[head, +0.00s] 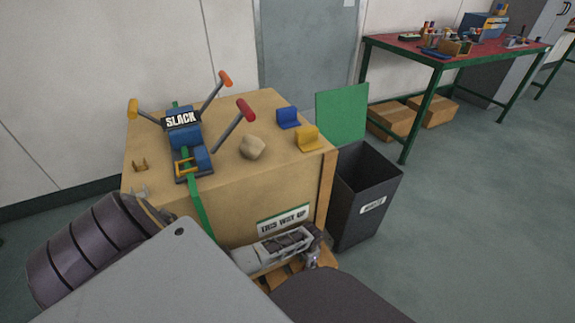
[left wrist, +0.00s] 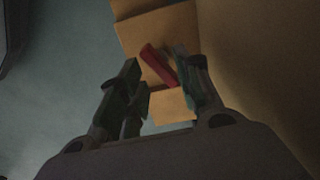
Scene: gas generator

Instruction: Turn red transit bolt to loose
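The left wrist view shows a red bar-shaped piece (left wrist: 158,65), likely the red transit bolt, against tan wooden parts. My left gripper (left wrist: 158,66) is open, with one dark finger on each side of the bar. The view is dim, and I cannot tell whether the fingers touch it. In the head view, metal gripper parts (head: 280,248), apparently of my left arm, are low at the crate's front, under the "THIS WAY UP" label (head: 283,225). The red bolt is not visible there. My right gripper is not in view.
The wooden crate (head: 230,215) carries a blue ratchet (head: 188,142) marked "SLACK", a green strap (head: 200,208), handles, a beige lump (head: 252,147) and blue (head: 288,117) and yellow (head: 307,138) brackets. A dark bin (head: 362,200) stands right of it. Floor (head: 470,230) at right is clear.

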